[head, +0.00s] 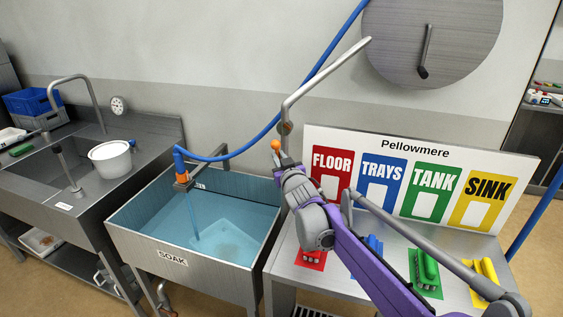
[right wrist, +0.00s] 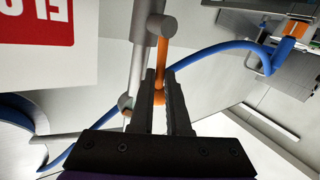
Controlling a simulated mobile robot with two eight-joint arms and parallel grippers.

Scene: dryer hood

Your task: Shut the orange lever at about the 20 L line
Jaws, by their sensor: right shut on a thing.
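The orange lever (head: 276,145) is at the grey standpipe (head: 287,120), right of the SOAK sink (head: 252,260). Only its tip shows in the head view; the right wrist view shows more of the orange lever (right wrist: 161,62) running down from the pipe. My right gripper (head: 280,166) is shut on the lever, with its fingers on either side of it in the wrist view (right wrist: 161,98). Bluish water (head: 225,222) stands in the sink, and a thin stream (head: 192,212) falls from the orange hose end (head: 180,164). I cannot make out a 20 L line. My left gripper is not in view.
A sign board (head: 440,158) with FLOOR, TRAYS, TANK and SINK panels stands behind a bench with coloured brushes (head: 427,268). A blue hose (head: 262,135) runs along the wall. A white pot (head: 110,160) stands at the left sink.

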